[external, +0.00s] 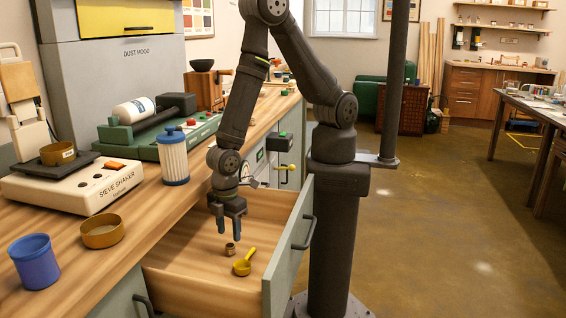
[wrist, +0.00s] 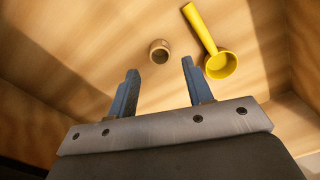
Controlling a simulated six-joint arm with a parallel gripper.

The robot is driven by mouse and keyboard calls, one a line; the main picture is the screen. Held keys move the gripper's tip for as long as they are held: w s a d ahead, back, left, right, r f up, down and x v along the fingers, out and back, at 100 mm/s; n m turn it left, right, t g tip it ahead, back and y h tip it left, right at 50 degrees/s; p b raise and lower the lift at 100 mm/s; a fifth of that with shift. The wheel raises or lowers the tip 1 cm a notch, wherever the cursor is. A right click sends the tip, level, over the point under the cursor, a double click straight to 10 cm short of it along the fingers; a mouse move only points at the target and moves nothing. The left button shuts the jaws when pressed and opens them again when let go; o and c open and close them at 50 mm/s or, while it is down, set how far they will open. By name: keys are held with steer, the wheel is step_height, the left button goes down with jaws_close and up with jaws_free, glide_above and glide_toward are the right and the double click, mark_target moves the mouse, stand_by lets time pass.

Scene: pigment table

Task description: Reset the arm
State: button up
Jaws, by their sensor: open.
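My gripper (external: 229,232) points down into the open drawer (external: 180,268) below the bench top. Its two fingers are apart, with nothing between them; they also show in the wrist view (wrist: 159,90). A small brown ring-like cup (external: 230,249) stands on the drawer floor just beneath the fingertips. In the wrist view the small cup (wrist: 159,51) lies ahead of the gap between the fingers, apart from both. A yellow scoop (external: 243,264) lies on the drawer floor beside it; in the wrist view the scoop (wrist: 219,64) is to the right, near the right finger.
The drawer front (external: 290,250) and its side walls stand around my gripper. On the bench are a blue cup (external: 35,262), a brass sieve pan (external: 102,232), a sieve shaker (external: 75,186) and a blue-lidded filter jar (external: 174,158). A dark post (external: 397,80) stands at the right.

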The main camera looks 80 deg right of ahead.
mark_target(230, 244)
steer(key=shift+f, duration=2.7)
steer(key=shift+r, duration=0.1)
steer(key=shift+r, duration=0.1)
step_height(230, 244, up, 38)
stand_by(0.9)
